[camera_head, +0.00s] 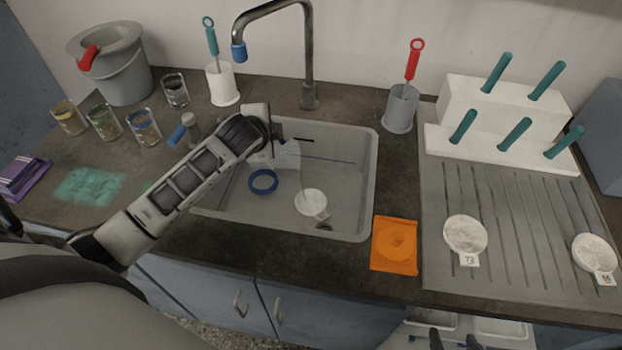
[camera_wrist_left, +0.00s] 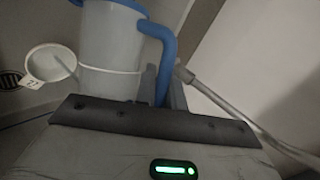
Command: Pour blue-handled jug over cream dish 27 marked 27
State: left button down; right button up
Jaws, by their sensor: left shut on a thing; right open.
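The cream dish (camera_head: 310,201) rests in the sink, its tag toward the front. In the left wrist view the dish (camera_wrist_left: 52,62) lies left of the jug, with a tag that seems to read 27. The jug (camera_wrist_left: 110,50) is pale, with a blue rim and blue handle. My left gripper (camera_head: 272,143) is shut on the handle (camera_wrist_left: 162,60). In the head view the pale jug body (camera_head: 286,155) hangs over the sink, behind and left of the dish, partly hidden by my gripper. Its tilt and contents are unclear. My right gripper (camera_head: 453,341) is open and empty at the bottom edge.
A blue ring (camera_head: 263,182) shows left of the dish; its link to the jug is unclear. The tap (camera_head: 309,60) stands behind the sink (camera_head: 366,190). Other dishes (camera_head: 465,233) (camera_head: 594,252) sit on the drainer. An orange item (camera_head: 395,245) lies right of the sink.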

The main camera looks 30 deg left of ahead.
aim_at(286, 140)
pick_arm(q)
jog(key=shift+d+r, duration=0.2)
pick_arm(e)
jog(key=shift+f, duration=0.1)
pick_arm(q)
jog(key=shift+d+r+y, duration=0.1)
jog(key=shift+d+y, duration=0.15)
jog(key=shift+y, duration=0.05)
pick_arm(e)
jog(key=shift+r, duration=0.2)
pick_arm(q)
jog(key=shift+d+r+p, duration=0.15)
jog(key=shift+d+p, duration=0.15)
pick_arm(e)
jog(key=shift+s+f, duration=0.15)
pick_arm(q)
jog(key=shift+w+d+r+m+y+p, duration=0.15)
jog(key=shift+d+m+y+p, duration=0.2)
jog(key=shift+d, duration=0.2)
pick_arm(e)
jog(key=shift+d+r, duration=0.15)
jog(key=shift+r, duration=0.15)
pick_arm(q)
jog(key=shift+d+r, duration=0.15)
jog(key=shift+d, duration=0.15)
pick_arm(e)
jog(key=shift+r, duration=0.1)
